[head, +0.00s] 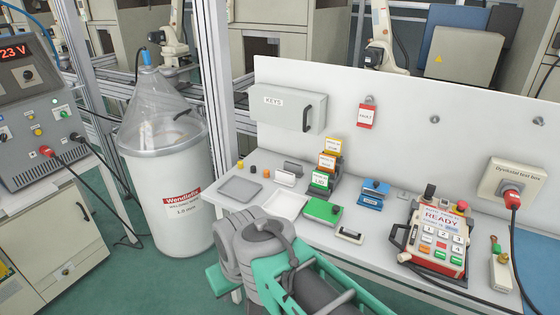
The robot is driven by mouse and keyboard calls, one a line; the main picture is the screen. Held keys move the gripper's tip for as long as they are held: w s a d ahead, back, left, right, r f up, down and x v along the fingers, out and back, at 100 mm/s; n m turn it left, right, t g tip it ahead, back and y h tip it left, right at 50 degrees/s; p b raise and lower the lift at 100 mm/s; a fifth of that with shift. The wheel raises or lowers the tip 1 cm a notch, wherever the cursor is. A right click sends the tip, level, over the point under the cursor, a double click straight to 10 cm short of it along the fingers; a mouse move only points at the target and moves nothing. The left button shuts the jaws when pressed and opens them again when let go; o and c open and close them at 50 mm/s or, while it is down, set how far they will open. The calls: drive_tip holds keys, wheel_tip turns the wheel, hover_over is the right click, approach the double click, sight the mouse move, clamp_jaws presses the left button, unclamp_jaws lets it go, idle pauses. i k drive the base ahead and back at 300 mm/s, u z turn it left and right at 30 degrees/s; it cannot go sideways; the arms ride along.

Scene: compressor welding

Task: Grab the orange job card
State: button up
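A stepped rack (338,172) on the bench holds a column of cards with white labels. The orange job card (327,162) appears to be the middle one. A yellow-orange card (332,146) stands behind and above it, and a green card (320,180) in front and below. The small size makes the two upper colours hard to tell apart. My grey and green arm rises at the bottom centre, in front of the bench. My gripper cannot be made out in this view.
Shallow trays (240,189), a green block (322,210) and blue blocks (374,192) lie around the rack. A red tag (367,115) hangs on the white back panel (400,140). A control pendant (438,240) stands at right. A large white drum (170,200) stands left of the bench.

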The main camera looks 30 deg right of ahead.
sight(327, 163)
drive_tip(key=u, duration=0.1)
drive_tip(key=i, duration=1.3)
drive_tip(key=z, duration=0.55)
